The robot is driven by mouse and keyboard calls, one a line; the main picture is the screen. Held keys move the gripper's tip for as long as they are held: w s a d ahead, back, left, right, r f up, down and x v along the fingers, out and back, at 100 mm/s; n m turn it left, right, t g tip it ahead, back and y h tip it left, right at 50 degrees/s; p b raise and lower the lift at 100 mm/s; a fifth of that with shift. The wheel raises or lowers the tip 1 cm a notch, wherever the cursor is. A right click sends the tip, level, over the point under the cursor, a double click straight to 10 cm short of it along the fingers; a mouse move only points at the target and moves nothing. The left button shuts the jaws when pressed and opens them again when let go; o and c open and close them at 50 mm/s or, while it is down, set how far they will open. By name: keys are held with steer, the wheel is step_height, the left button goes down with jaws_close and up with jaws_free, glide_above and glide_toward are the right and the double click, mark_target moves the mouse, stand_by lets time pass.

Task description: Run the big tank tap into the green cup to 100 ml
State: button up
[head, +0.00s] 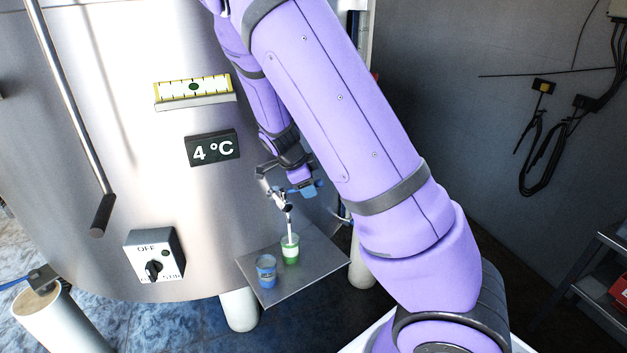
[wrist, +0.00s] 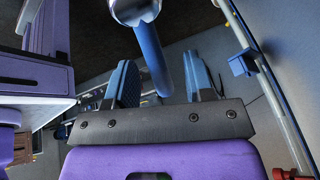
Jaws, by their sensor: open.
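The steel tap (head: 283,200) sticks out from the big tank (head: 130,130) above a small shelf. A thin white stream (head: 290,226) runs from its spout into the green cup (head: 291,252), which stands upright on the shelf below. The cup has a pale band; I cannot read its level. My gripper (head: 303,188) is at the tap. In the wrist view my gripper (wrist: 162,88) is open, its two blue fingers apart. The blue tap lever (wrist: 152,58) reaches down from the metal tap body (wrist: 135,10) between them, and I cannot tell whether it touches either finger.
A blue cup (head: 266,270) stands on the metal shelf (head: 312,262), left of the green cup. The tank front carries a yellow-edged level gauge (head: 194,89), a 4 °C display (head: 213,149) and a rotary switch (head: 154,257). A metal rack (head: 605,255) stands at the far right.

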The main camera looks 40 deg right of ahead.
jaws_close()
steer(key=shift+w+d+n+t+y, duration=0.15)
steer(key=shift+w+n+t, duration=0.45)
steer(key=shift+n, duration=0.65)
steer(key=shift+w+d+n+t+y, duration=0.15)
steer(key=shift+w+n+t, duration=0.45)
steer(key=shift+n, duration=0.65)
steer(key=shift+w, duration=0.1)
jaws_free()
steer(key=v, duration=1)
steer(key=shift+r, duration=0.3)
steer(key=shift+a, duration=0.15)
